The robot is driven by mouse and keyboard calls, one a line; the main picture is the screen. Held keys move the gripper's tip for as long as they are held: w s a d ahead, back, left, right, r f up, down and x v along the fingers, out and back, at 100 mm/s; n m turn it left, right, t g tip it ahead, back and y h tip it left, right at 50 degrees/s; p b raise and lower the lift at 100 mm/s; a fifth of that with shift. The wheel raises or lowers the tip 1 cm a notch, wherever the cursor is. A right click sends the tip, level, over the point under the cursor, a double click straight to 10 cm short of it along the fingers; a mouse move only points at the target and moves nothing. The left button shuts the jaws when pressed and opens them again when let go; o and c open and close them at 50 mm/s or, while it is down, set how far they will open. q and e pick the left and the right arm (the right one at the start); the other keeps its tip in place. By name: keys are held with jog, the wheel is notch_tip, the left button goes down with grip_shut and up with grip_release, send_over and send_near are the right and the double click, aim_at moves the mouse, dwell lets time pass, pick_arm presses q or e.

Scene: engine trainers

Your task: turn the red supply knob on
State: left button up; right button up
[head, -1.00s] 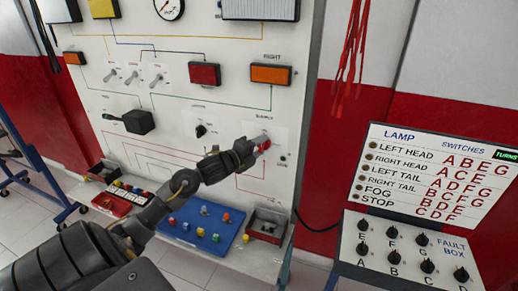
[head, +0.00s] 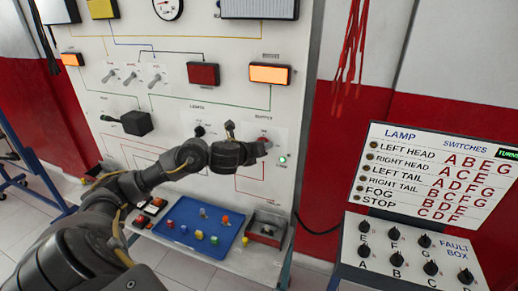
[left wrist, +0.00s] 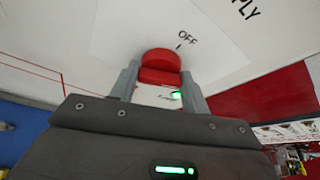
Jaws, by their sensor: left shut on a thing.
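The red supply knob (left wrist: 160,62) sits on the white board between the two fingers of my left gripper (left wrist: 160,85) in the left wrist view, under the word OFF and a short mark. My left gripper is shut on it. In the head view my left gripper (head: 262,147) reaches the supply panel from the left and largely hides the knob. A small green lamp (head: 282,158) glows beside the knob. My right gripper is not in view.
The orange right lamp (head: 269,73) and left lamp (head: 72,59) are bright. A blue tray (head: 190,238) with several small coloured parts lies on the shelf below. The fault box (head: 395,255) with its lamp chart stands at the right.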

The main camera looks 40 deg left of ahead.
pick_arm(q)
jog(key=shift+d+m+g+y, duration=0.1)
jog(key=shift+m+g+y, duration=0.4)
jog(key=shift+m+y, duration=0.75)
jog(key=shift+m, duration=0.35)
jog(key=o, duration=1)
jog(key=p+v, duration=0.8)
jog(key=v, duration=0.2)
jog(key=shift+s+r, duration=0.15)
jog(key=shift+s, duration=0.2)
